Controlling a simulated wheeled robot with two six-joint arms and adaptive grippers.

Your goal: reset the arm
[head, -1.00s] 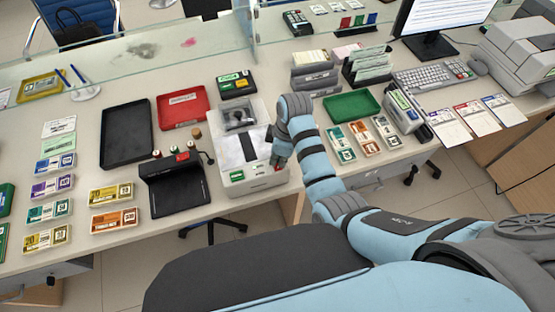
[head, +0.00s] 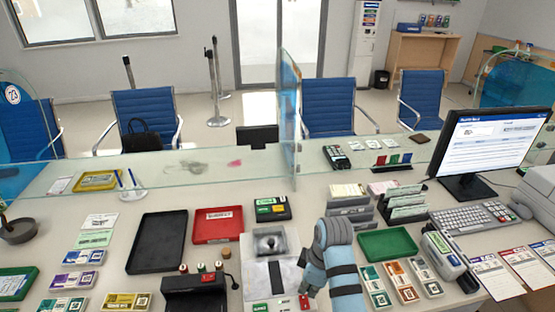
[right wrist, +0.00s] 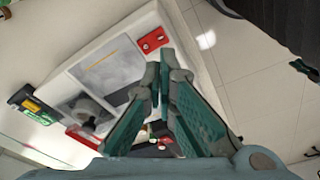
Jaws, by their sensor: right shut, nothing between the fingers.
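My right gripper (head: 306,288) is at the end of my blue and grey right arm (head: 336,262) in the head view. It points down beside the right edge of a white counter machine (head: 285,240) with a grey top panel. In the right wrist view the teal fingers of the gripper (right wrist: 163,72) are together with nothing between them. The same white machine (right wrist: 165,22) shows behind them, with a red part near its edge. My left gripper is not in either view.
Left of the machine are a black tray (head: 157,242), a red tray (head: 217,226) and a black stand (head: 193,296). To its right are a green tray (head: 388,244), banknote bundles (head: 402,283) and a keyboard (head: 470,217). A glass screen (head: 290,115) stands behind.

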